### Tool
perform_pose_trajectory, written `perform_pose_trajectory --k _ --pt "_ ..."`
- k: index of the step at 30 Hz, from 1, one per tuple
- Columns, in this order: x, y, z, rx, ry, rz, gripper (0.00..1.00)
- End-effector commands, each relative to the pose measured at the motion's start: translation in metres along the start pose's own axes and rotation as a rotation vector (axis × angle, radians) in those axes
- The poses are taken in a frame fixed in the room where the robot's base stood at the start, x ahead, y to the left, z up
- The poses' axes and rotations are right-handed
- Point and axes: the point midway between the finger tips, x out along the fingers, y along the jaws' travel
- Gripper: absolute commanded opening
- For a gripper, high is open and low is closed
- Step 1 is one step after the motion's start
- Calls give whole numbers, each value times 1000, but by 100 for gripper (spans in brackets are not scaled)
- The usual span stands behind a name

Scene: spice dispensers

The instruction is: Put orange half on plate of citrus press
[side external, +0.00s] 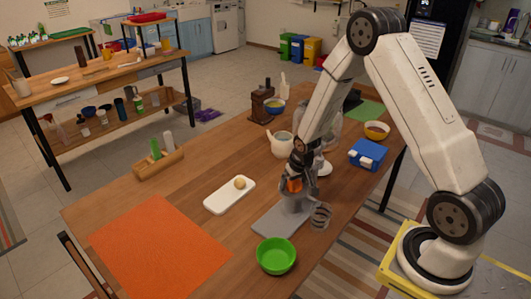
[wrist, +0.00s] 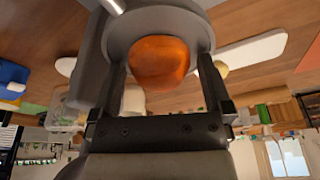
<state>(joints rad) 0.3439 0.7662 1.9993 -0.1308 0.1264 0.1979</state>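The orange half (side external: 294,186) is at the top of the grey citrus press (side external: 272,221), under my gripper (side external: 298,165). In the wrist view the orange half (wrist: 160,65) shows its rounded side, against the round grey plate (wrist: 200,28). My gripper's two fingers (wrist: 161,70) are wide apart, one on each side of the fruit. A thin gap seems to show beside it. The fingertips are partly lost against the grey plate. The fruit's underside is hidden, so its exact contact with the plate cannot be told.
A green bowl (side external: 276,255) stands in front of the press. A white board (side external: 230,197) with a small round item lies to its left. A teapot (side external: 281,145) and a blue box (side external: 368,154) are behind. An orange mat (side external: 158,250) leaves free room at the left.

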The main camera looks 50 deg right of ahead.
Motion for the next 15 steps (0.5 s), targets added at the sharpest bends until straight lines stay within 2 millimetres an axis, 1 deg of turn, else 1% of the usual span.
perform_pose_trajectory --k 8,15 --pt "-7 0 -1 0 0 0 100" --pt "-26 0 -1 0 1 0 100"
